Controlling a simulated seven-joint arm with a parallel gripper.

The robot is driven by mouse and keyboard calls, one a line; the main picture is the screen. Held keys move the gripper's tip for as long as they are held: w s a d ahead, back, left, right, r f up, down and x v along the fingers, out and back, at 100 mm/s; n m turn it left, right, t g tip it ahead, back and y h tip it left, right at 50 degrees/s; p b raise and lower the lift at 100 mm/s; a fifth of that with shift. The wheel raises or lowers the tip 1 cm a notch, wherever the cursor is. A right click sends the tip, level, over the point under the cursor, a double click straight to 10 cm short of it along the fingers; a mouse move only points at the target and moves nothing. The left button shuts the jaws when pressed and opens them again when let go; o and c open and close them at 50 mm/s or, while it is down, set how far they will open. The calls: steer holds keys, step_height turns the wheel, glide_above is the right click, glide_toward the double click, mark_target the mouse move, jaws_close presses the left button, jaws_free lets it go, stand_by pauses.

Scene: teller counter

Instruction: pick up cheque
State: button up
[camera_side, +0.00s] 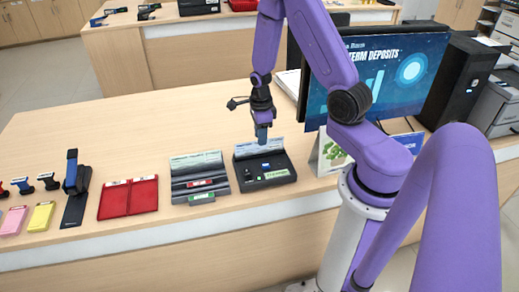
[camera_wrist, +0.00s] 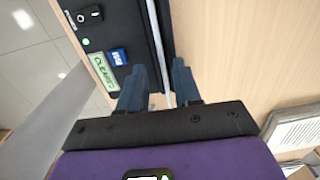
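The cheque (camera_side: 245,149) is a pale blue-grey slip standing upright at the back of a black desktop device (camera_side: 268,176) on the counter. In the wrist view the cheque (camera_wrist: 158,48) shows edge-on as a thin white strip beside the black device (camera_wrist: 118,20). My gripper (camera_side: 262,138) points down at the cheque's top edge in the side view. In the wrist view my gripper (camera_wrist: 159,68) has its two blue fingers apart, one on each side of the strip, with gaps visible. It is open and holds nothing.
Left of the device are a grey tray (camera_side: 196,162) with banknotes, a red folder (camera_side: 128,198) and a card terminal (camera_side: 76,190). A leaf-picture stand (camera_side: 331,152) and a monitor (camera_side: 385,75) are on the right. The counter behind the tray is clear.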

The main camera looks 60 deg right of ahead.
mark_target(260, 149)
steer(key=shift+w+f, duration=0.15)
steer(key=shift+f, duration=0.8)
steer(key=shift+w+f, duration=0.1)
steer(key=shift+f, duration=0.8)
steer(key=shift+c, duration=0.3)
jaws_close()
